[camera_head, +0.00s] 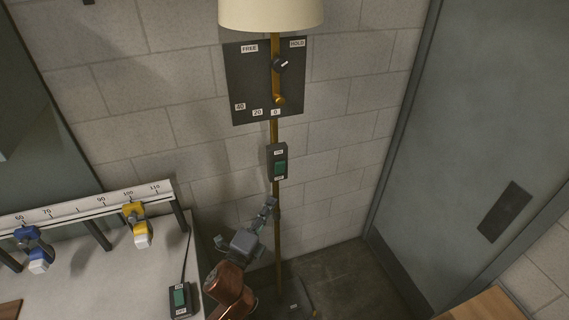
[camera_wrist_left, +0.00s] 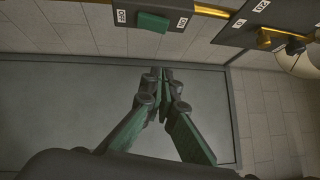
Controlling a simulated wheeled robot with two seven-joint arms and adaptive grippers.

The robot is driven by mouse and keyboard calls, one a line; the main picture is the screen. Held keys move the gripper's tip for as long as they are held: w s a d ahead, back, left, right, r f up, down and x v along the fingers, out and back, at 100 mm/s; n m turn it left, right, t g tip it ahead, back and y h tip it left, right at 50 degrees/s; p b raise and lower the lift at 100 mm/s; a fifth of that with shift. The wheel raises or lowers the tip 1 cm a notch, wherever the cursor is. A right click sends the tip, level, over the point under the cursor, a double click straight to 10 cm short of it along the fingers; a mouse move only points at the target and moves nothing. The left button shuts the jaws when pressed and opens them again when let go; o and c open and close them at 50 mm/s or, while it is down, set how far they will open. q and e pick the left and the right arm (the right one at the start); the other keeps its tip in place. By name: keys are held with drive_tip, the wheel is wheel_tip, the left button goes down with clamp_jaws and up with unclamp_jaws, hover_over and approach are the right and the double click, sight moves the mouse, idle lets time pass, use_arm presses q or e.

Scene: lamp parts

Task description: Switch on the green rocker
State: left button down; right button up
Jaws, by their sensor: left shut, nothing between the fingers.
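A dark switch box (camera_head: 278,161) with a green rocker (camera_head: 280,167) is fixed on the brass lamp pole, with a white label above and below the rocker. This green rocker also shows at the top of the left wrist view (camera_wrist_left: 153,22), between its labels, one reading OFF. Which way it is tilted I cannot tell. My left gripper (camera_head: 270,203) is shut and empty, just below and left of the box in the head view. In the left wrist view its fingertips (camera_wrist_left: 160,72) are together, apart from the rocker. My right gripper is not in view.
A second switch box with a green rocker (camera_head: 179,298) lies on the pale table. A scale rail (camera_head: 80,205) carries blue and yellow clips. A dark panel (camera_head: 245,90) with a knob (camera_head: 280,65) is behind the pole, under the lampshade (camera_head: 270,14). A grey door is at right.

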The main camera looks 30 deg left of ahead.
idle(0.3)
use_arm(q)
drive_tip(key=p, duration=0.3)
approach(282, 171)
drive_tip(key=w+d+r, duration=0.3)
drive_tip(key=d+r, duration=0.1)
drive_tip(key=shift+w+a+r+p, duration=0.25)
drive_tip(key=shift+w+a+p, duration=0.05)
drive_tip(key=shift+w+a, duration=0.45)
drive_tip(key=shift+w+a+r+p, duration=0.25)
drive_tip(key=shift+w+a, duration=0.45)
drive_tip(key=shift+w, duration=0.1)
drive_tip(key=shift+d+r, duration=0.1)
